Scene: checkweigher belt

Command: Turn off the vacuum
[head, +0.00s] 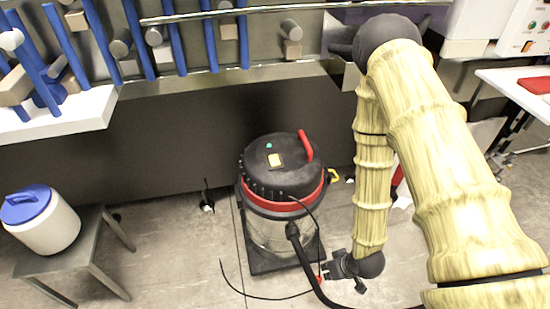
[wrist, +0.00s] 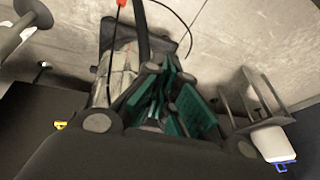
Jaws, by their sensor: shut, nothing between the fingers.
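The vacuum (head: 283,176) stands on the floor at the middle of the head view, with a black lid, a red band and a red handle (head: 305,145). My gripper (head: 328,264) is low, right of the vacuum's base near the hose (head: 303,262). Its green-padded fingers (wrist: 165,112) are shut and empty.
A black cord (head: 250,296) curves over the floor beside the vacuum. A white tub with a blue lid (head: 40,218) stands on a small grey table at left. The dark conveyor front (head: 170,140) is behind the vacuum. Open floor lies left of the vacuum.

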